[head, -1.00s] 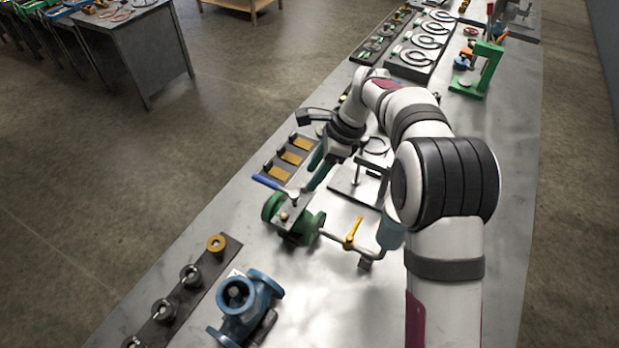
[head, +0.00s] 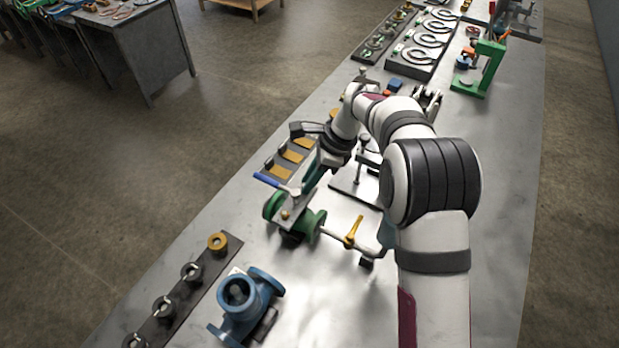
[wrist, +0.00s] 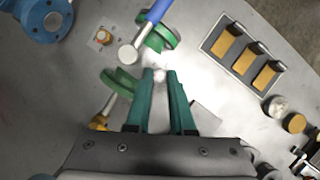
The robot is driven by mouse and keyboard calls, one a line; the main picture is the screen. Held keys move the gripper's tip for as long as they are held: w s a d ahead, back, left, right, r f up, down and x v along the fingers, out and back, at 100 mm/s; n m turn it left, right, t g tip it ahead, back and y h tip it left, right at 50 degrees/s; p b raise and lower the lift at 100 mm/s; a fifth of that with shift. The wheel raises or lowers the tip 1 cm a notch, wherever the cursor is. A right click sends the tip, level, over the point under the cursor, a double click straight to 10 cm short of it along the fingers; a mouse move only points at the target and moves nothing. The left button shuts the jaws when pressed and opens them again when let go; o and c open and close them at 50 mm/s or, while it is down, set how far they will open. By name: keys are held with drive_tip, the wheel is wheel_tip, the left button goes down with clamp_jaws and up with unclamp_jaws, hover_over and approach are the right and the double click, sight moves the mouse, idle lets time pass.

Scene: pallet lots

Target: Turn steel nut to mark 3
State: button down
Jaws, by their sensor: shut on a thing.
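The green flanged valve (head: 312,224) stands on the steel bench in the head view, with a pipe and a yellow lever (head: 353,232) to its right. It also shows in the wrist view (wrist: 122,80). A blue-handled lever (head: 272,181) reaches over its top; its blue grip (wrist: 157,12) shows in the wrist view. My gripper (wrist: 159,74) has green fingers, shut on a small pale shiny thing at the valve, likely the steel nut (wrist: 158,76). In the head view my gripper (head: 309,184) is beside the valve and hides the nut. I cannot read any mark numbers.
A tray with yellow blocks (head: 292,156) lies behind the valve. A blue valve (head: 250,300) and a dark rail with rings (head: 185,292) stand in front. A green press (head: 482,68) stands at the far right. Bare bench lies right of the blue valve.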

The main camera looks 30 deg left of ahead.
drive_tip(key=shift+n, duration=0.3)
drive_tip(key=n+g, duration=0.1)
drive_tip(key=n, duration=0.1)
drive_tip(key=n+h, duration=0.1)
drive_tip(key=n, duration=0.2)
drive_tip(key=shift+w+a+n+g+h, duration=0.2)
drive_tip(key=shift+n+g+h, duration=0.1)
drive_tip(key=shift+g, duration=0.1)
drive_tip(key=n, duration=0.2)
drive_tip(key=n+h, duration=0.1)
drive_tip(key=n, duration=0.1)
drive_tip(key=shift+a+h, duration=0.15)
drive_tip(key=shift+h, duration=0.15)
drive_tip(key=shift+n+g, duration=0.3)
drive_tip(key=shift+n, duration=0.3)
drive_tip(key=shift+s, duration=0.1)
drive_tip(key=c, duration=0.8)
unclamp_jaws()
drive_tip(key=shift+r, duration=0.1)
